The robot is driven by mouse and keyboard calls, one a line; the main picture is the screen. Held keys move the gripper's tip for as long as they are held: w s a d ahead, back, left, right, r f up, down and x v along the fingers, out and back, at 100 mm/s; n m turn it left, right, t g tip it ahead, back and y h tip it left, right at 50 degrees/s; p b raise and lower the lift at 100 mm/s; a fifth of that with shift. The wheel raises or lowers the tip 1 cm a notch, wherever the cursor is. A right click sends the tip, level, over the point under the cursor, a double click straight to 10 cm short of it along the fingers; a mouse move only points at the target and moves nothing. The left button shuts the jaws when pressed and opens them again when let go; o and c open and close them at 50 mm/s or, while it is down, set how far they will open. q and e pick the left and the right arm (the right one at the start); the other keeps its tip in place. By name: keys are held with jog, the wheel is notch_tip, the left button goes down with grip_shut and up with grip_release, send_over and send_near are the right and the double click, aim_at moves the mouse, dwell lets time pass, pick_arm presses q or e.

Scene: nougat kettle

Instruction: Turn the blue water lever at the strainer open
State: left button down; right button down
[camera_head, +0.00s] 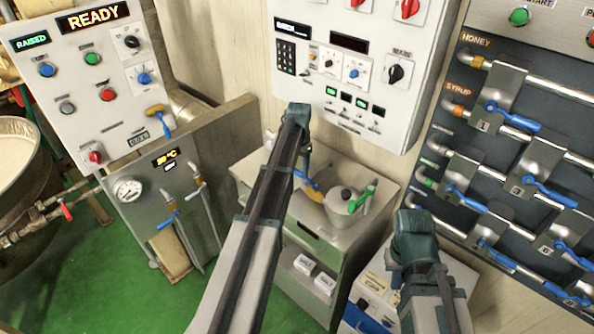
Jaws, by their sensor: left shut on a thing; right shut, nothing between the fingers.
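The strainer (341,207) is a grey rounded vessel on top of the grey cabinet in the middle, with a green lever (364,197) on its right. The blue water lever (313,186), with a brass-yellow part, is on its left. My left gripper (302,170) points down at the lever's left end and is shut on it; my own arm partly covers the grip, and the fingertips are hard to see. My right gripper (410,245) is shut and empty, low in front of the cabinet's right side, away from the lever. Its fingers are mostly hidden by its wrist.
A control box (350,100) hangs above the strainer. A dark pipe panel (455,150) with several other blue levers is at the right. A gauge panel (150,215) and a large kettle (40,190) stand left. The green floor (120,290) is clear at lower left.

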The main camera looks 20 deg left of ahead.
aim_at(299, 171)
pick_arm(q)
jog(key=shift+w+m, duration=0.15)
jog(key=shift+m, duration=0.15)
jog(key=shift+c, duration=0.7)
grip_release()
notch_tip(299, 171, up, 14)
jog(key=p, duration=1.3)
jog(key=shift+p, duration=0.4)
jog(key=shift+f, duration=0.15)
